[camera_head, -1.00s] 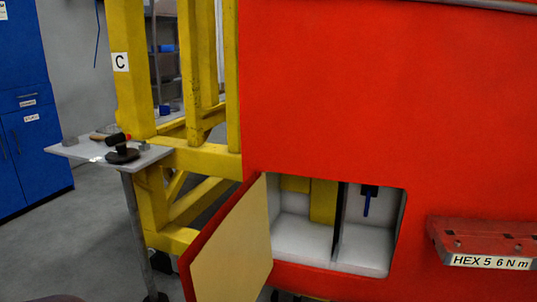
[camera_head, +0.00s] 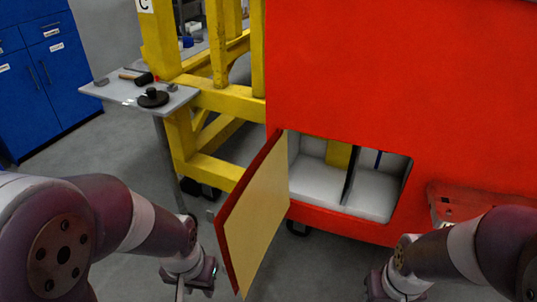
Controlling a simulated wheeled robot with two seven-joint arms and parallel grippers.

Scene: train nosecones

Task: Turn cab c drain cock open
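The red cab (camera_head: 340,70) stands ahead, with an open compartment (camera_head: 376,205) low in its side. Its hinged door (camera_head: 258,220), red outside and tan inside, hangs open to the left. A dark divider splits the compartment. My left gripper (camera_head: 195,290) is low, left of the door and apart from it, its fingers cut by the bottom edge. My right arm (camera_head: 440,255) comes in at the lower right; its gripper is out of view.
A yellow frame (camera_head: 225,100) marked C stands left of the cab. A small grey table (camera_head: 115,92) holds a hammer (camera_head: 140,78) and a dark round part (camera_head: 153,97). Blue cabinets (camera_head: 60,70) stand far left.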

